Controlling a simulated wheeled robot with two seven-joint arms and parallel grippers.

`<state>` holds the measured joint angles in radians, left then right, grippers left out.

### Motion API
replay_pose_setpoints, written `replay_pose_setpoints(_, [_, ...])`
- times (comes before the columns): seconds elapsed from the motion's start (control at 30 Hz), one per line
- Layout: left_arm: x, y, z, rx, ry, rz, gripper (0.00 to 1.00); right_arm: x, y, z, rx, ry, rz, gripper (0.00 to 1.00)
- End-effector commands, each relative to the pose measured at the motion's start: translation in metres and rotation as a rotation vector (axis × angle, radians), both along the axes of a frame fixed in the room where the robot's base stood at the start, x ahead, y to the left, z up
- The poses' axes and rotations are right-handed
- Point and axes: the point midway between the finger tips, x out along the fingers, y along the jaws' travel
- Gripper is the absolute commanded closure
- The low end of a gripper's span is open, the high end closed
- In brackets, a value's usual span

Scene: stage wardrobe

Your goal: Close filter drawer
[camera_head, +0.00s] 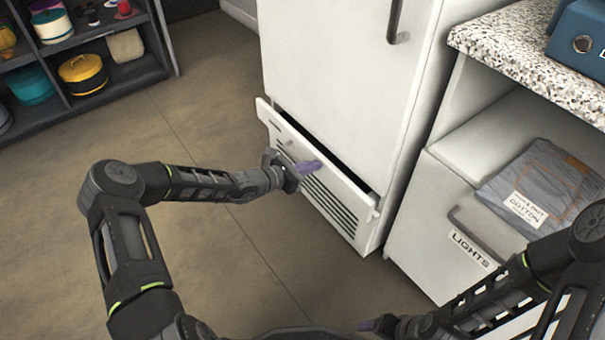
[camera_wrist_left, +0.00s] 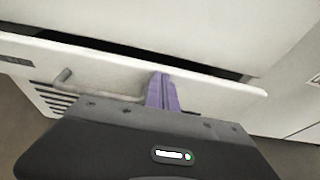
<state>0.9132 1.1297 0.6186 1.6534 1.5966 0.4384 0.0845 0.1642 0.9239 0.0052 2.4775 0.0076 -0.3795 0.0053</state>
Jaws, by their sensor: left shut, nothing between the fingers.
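The filter drawer (camera_head: 347,193) is the low white front panel at the bottom of the tall white cabinet (camera_head: 335,70). It stands partly open, with a dark gap along its top edge. In the left wrist view the drawer (camera_wrist_left: 215,97) crosses the picture, with the dark gap behind it. My left gripper (camera_head: 312,166) is shut and empty at the drawer's front face. Its purple fingers (camera_wrist_left: 161,90) overlap the panel near its bar handle; I cannot tell if they touch. My right gripper (camera_head: 370,325) shows only partly at the bottom edge.
A white bin marked LIGHTS (camera_head: 472,249) stands right of the cabinet, under a speckled counter (camera_head: 520,50). Folded grey cloth (camera_head: 541,185) lies on top of it. A dark shelf (camera_head: 115,82) with pots is at the upper left. The floor left of the drawer is clear.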

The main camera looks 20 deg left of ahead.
Motion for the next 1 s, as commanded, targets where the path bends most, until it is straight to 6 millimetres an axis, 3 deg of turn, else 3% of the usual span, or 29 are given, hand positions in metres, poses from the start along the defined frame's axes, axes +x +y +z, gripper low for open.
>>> replay_pose_setpoints(0.37, [0.003,-0.002,0.001,-0.001,-0.001,0.000,1.00,0.000,0.000,-0.001,0.000,0.000,0.001,0.22])
replay_pose_setpoints(0.63, [0.023,-0.017,0.001,-0.002,0.000,-0.002,1.00,0.000,0.000,0.001,0.000,0.001,0.001,0.22])
replay_pose_setpoints(1.0, [0.022,-0.016,0.001,0.000,0.000,-0.001,1.00,0.000,0.000,0.002,0.000,0.001,0.001,0.22])
